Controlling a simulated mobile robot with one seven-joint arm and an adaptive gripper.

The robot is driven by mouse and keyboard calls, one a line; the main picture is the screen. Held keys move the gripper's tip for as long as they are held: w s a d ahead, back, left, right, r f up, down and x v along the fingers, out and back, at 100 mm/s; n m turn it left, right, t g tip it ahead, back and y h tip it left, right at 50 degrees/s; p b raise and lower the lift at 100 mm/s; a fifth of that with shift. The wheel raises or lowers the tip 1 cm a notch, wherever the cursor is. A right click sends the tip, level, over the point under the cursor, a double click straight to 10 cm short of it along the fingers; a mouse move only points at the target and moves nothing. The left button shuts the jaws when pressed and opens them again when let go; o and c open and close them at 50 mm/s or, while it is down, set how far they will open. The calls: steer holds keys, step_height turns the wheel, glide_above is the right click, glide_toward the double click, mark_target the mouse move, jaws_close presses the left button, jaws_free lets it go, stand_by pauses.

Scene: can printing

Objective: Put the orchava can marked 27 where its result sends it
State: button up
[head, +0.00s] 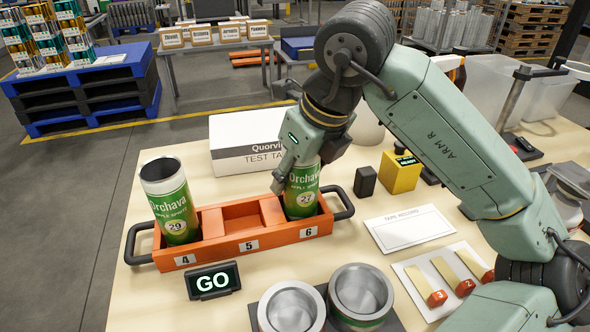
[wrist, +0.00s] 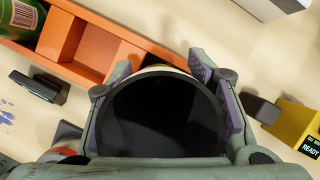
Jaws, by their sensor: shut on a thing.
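My gripper (head: 298,172) is shut around the upper part of a green Orchava can (head: 301,200). Its mark is small and looks like 27. The can stands upright at compartment 6 of the orange tray (head: 216,253), its foot hidden behind the front wall. In the wrist view the can's dark open top (wrist: 165,115) is between the fingers. Another open green Orchava can (head: 177,222), marked 29, stands in compartment 4. Compartment 5 is empty.
Two metal ring holders (head: 361,292) stand at the front. A white Quorvin box (head: 247,157) lies behind the tray. A dark block (head: 365,181) and a yellow box (head: 400,175) reading READY are to the right, with a card (head: 409,228) and red-ended wedges (head: 437,298) nearer.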

steer(key=shift+f, duration=0.1)
steer(key=shift+f+b, duration=0.1)
steer(key=shift+b, duration=0.2)
steer(key=o, duration=0.8)
steer(key=b+v, duration=0.1)
steer(key=v, duration=1.1)
steer(key=shift+a+r, duration=0.1)
steer(key=shift+r, duration=0.2)
steer(key=shift+w, duration=0.1)
